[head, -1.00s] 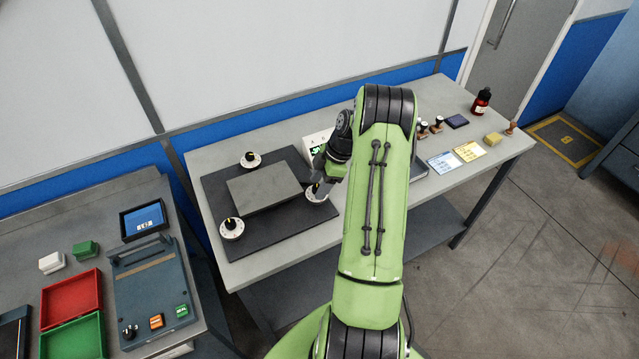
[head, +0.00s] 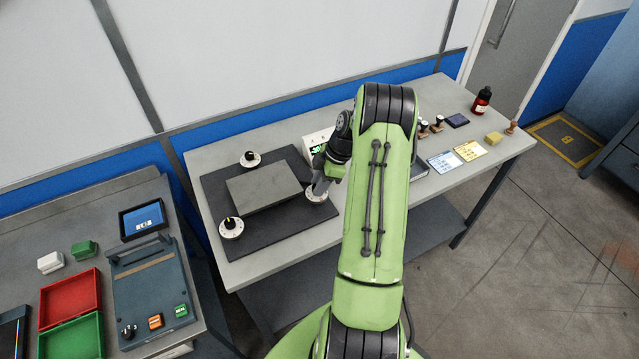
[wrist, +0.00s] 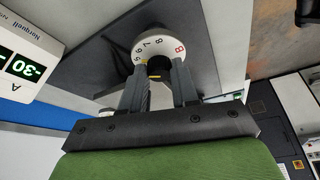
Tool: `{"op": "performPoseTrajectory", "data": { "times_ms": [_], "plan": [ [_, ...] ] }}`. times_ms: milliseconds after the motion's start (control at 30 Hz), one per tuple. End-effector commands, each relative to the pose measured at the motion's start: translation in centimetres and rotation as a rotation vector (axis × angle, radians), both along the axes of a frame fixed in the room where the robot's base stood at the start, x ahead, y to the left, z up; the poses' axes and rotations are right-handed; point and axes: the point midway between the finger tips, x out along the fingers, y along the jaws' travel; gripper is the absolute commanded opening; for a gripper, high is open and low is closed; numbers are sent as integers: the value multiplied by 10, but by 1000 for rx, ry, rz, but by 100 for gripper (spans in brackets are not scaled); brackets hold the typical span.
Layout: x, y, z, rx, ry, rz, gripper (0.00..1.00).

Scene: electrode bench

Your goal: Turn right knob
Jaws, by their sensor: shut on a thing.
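The right knob is black on a white numbered dial (head: 316,193), at the right edge of the dark mat (head: 262,240). In the head view my gripper (head: 318,188) is over it and hides most of the knob. In the wrist view the dial (wrist: 150,42) shows numbers around its rim, some of them red. My gripper's two fingers (wrist: 160,78) are shut on the black knob between them. A white display box (wrist: 22,66) beside it shows green digits that look like -30.
Two other knobs stand on the mat, one at the back (head: 250,159) and one at the front left (head: 231,228). A grey block (head: 264,189) lies between them. Stamps, cards and a dark red bottle (head: 481,100) are at the table's right.

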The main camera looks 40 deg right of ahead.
Motion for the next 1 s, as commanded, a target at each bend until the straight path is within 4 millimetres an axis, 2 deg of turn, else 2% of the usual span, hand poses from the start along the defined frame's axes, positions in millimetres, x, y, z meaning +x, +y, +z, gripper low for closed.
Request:
{"op": "performPoseTrajectory", "data": {
  "times_ms": [267,1000],
  "plan": [
    [-1,1,-3,-4,-4,-193,0],
    [-2,6,-2,-4,-5,-894,0]
  ]
}}
